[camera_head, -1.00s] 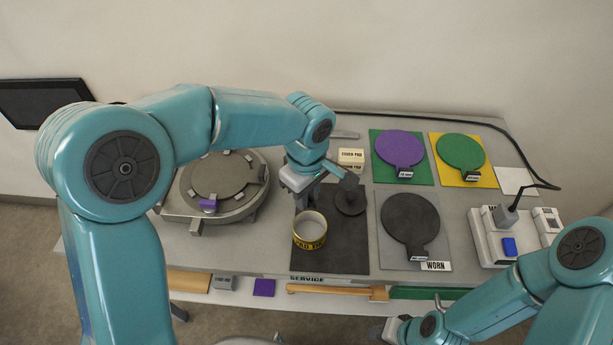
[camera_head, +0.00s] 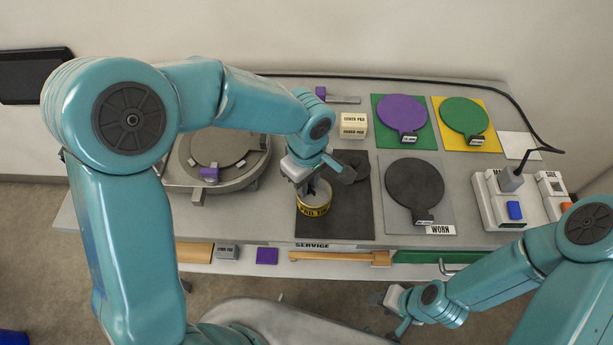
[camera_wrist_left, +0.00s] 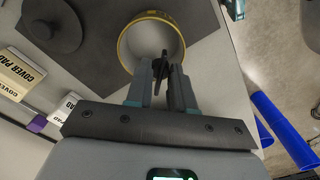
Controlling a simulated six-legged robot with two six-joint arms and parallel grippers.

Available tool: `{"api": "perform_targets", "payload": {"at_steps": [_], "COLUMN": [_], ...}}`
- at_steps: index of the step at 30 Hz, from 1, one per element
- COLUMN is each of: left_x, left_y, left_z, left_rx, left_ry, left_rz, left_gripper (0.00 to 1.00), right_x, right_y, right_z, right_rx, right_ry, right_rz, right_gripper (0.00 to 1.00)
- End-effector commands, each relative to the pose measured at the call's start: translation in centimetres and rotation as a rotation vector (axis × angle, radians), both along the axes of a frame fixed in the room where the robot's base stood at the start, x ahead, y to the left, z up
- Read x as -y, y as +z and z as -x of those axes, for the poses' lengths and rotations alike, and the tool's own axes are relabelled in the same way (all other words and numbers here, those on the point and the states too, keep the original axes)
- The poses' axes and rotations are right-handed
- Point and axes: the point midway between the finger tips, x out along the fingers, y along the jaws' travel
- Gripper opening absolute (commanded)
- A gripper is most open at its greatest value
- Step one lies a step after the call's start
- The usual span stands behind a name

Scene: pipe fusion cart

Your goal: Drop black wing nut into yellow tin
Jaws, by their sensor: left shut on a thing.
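The yellow tin (camera_head: 314,210) stands on the dark mat at the front middle of the cart, its open top facing up. In the left wrist view the tin's rim (camera_wrist_left: 124,47) curves around a pale inside. My left gripper (camera_head: 311,186) points down over the tin. It is shut on the black wing nut (camera_wrist_left: 162,62), which shows between the fingertips in the left wrist view, against the tin's opening. In the head view the arm and jaws mostly hide the nut. My right gripper (camera_head: 391,298) is low at the front, away from the tin; its jaws are too small to judge.
A black round plate (camera_head: 413,187) lies right of the dark mat (camera_head: 350,222). Purple (camera_head: 402,119) and green (camera_head: 464,118) discs lie behind it. A round grey fixture (camera_head: 216,160) is on the left. A switch box (camera_head: 498,205) with a cable stands at the right.

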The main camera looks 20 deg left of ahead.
Motion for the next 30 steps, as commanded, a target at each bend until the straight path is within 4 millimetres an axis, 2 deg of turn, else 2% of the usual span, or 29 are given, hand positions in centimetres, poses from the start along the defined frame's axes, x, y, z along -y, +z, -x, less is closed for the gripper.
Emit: {"api": "perform_targets", "payload": {"at_steps": [3,10,11,12,13,23,26,30], "left_x": [-0.1,-0.1,-0.1,-0.1,-0.1,-0.1,-0.1,-0.1], "left_y": [-0.9,-0.8,-0.8,-0.8,-0.8,-0.5,0.6,3.7], "left_z": [0.0,0.0,0.0,0.0,0.0,-0.1,-0.1,-0.2], "left_rx": [0.001,0.001,0.001,0.001,0.001,0.001,0.004,0.007], "left_ry": [0.000,-0.002,-0.002,-0.002,-0.002,-0.002,-0.001,0.000], "left_rz": [0.000,0.000,0.000,0.000,0.000,0.000,0.001,0.003], "left_gripper": [0.00,0.00,0.32,0.45,0.52,0.52,0.52,0.52], "right_x": [0.0,0.0,0.0,0.0,0.0,0.0,0.0,0.0], "right_y": [-0.6,-0.5,-0.5,-0.5,-0.5,-0.5,-0.6,-0.9], "right_z": [0.0,0.0,0.0,0.0,0.0,0.0,0.0,0.0], "right_rx": [0.000,0.000,0.000,0.000,0.000,0.000,0.000,0.000], "right_ry": [0.000,0.000,0.000,0.000,0.000,0.000,0.000,0.000], "right_rz": [0.000,0.000,0.000,0.000,0.000,0.000,0.000,0.000], "right_gripper": [0.43,0.43,0.43,0.43,0.43,0.43,0.43,0.43]}}
